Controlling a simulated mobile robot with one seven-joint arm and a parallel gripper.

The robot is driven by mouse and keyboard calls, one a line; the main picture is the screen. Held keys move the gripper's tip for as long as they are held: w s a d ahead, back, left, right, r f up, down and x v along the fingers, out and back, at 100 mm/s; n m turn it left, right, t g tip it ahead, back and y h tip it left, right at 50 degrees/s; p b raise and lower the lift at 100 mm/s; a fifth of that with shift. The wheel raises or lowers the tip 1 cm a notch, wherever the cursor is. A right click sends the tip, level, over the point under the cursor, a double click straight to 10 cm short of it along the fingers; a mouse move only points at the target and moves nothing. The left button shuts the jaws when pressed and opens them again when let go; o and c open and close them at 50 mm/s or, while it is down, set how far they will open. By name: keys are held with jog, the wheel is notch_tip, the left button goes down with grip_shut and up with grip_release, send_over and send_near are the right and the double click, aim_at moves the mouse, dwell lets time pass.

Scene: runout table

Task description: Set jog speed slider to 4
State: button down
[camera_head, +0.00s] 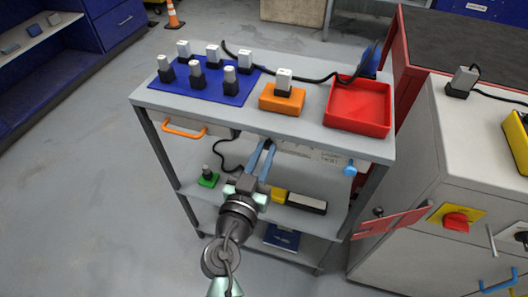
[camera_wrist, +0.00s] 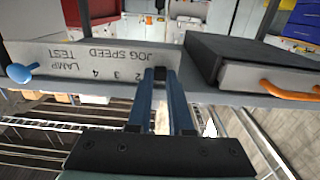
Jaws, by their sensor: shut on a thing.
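The grey jog speed panel (camera_head: 310,153) is on the front edge of the table. In the wrist view the panel (camera_wrist: 60,55) appears upside down, with JOG SPEED lettering and the numerals 4, 3 and 2 from left to right. My gripper (camera_head: 269,145) reaches up to the panel's left end. In the wrist view my gripper's blue fingers (camera_wrist: 161,76) are shut on the small black slider knob (camera_wrist: 160,73), just right of the 2. The numeral beyond it is hidden by the fingers. In the head view the fingers hide the knob.
A blue knob (camera_wrist: 20,73) sticks out beside the LAMP TEST lettering. A drawer with an orange handle (camera_wrist: 290,90) is on the panel's other side. The tabletop holds a blue mat (camera_head: 212,95), an orange block (camera_head: 282,100) and a red tray (camera_head: 358,107).

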jog(key=s+d, duration=0.1)
jog(key=d, duration=0.2)
jog(key=s+d, duration=0.1)
jog(key=d, duration=0.1)
jog(key=s+d, duration=0.1)
jog(key=d, duration=0.2)
jog(key=shift+d, duration=0.35)
jog(key=c, duration=0.8)
grip_release()
jog(key=shift+w, duration=0.1)
jog(key=shift+a, duration=0.1)
jog(key=b, duration=0.4)
send_near(310, 151)
jog(key=v, duration=0.6)
jog(key=shift+s, duration=0.4)
